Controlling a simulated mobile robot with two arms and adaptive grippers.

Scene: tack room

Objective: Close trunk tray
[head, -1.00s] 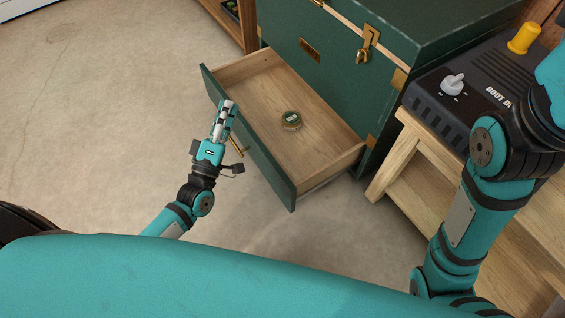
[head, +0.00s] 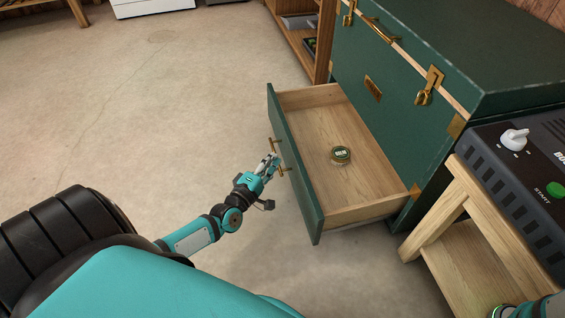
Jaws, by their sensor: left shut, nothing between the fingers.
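The trunk tray (head: 375,192) is a wooden drawer with a dark green front (head: 298,178). It is pulled well out of the green trunk (head: 385,120). A small round green-and-brass tin (head: 341,155) lies inside the tray. My left gripper (head: 268,163) is shut and empty, at the outer face of the tray front. It covers the middle of the brass handle (head: 282,170); I cannot tell whether it touches. My right gripper is out of view; only a bit of that arm shows at the bottom right corner.
A wooden stand (head: 455,215) with a black boot machine (head: 525,175) is close to the trunk's right side. A wooden shelf (head: 300,40) stands behind, to the left of the trunk. The floor (head: 150,120) in front of the tray is clear.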

